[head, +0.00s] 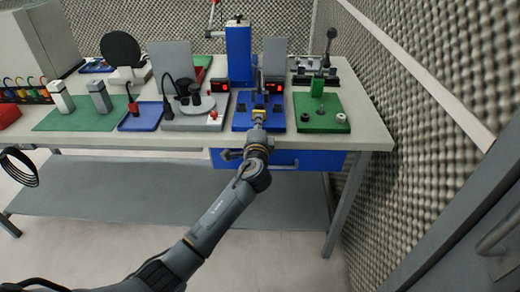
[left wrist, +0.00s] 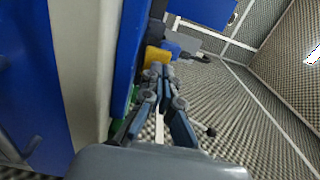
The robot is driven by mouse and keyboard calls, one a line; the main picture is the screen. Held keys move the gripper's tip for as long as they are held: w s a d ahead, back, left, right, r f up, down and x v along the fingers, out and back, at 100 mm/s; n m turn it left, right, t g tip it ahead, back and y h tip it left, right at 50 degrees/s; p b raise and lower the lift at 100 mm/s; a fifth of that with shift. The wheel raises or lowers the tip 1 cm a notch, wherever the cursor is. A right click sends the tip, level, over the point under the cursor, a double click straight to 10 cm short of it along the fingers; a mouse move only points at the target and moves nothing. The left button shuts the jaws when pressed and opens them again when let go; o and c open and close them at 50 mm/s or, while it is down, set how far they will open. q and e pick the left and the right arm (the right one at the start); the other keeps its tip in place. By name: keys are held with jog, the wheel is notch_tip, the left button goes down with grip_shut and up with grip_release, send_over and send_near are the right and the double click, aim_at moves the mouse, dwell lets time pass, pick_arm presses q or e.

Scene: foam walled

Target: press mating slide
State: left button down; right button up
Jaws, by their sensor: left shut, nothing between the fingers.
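My left gripper (head: 259,118) reaches over the front of a blue base plate (head: 240,122) on the bench, its fingers shut with nothing between them. In the left wrist view the closed fingers (left wrist: 160,80) point at a yellow block (left wrist: 155,57), just beyond the tips; whether they touch cannot be told. A small yellow part also shows at the fingertips in the head view. The blue column (head: 239,55) stands behind the plate. I cannot tell which part is the mating slide; the gripper partly hides the plate's middle. My right gripper is not in view.
A grey fixture (head: 195,115) with a red button is to the left, and a green mat (head: 85,120) farther left. A blue drawer (head: 290,160) hangs under the bench. A foam wall (head: 425,90) bounds the right side.

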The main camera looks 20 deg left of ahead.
pick_arm(q)
jog(key=v, duration=1)
jog(key=shift+s, duration=0.2)
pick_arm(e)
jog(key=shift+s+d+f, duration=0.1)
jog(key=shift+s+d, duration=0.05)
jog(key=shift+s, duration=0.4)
pick_arm(q)
jog(key=shift+f, duration=0.1)
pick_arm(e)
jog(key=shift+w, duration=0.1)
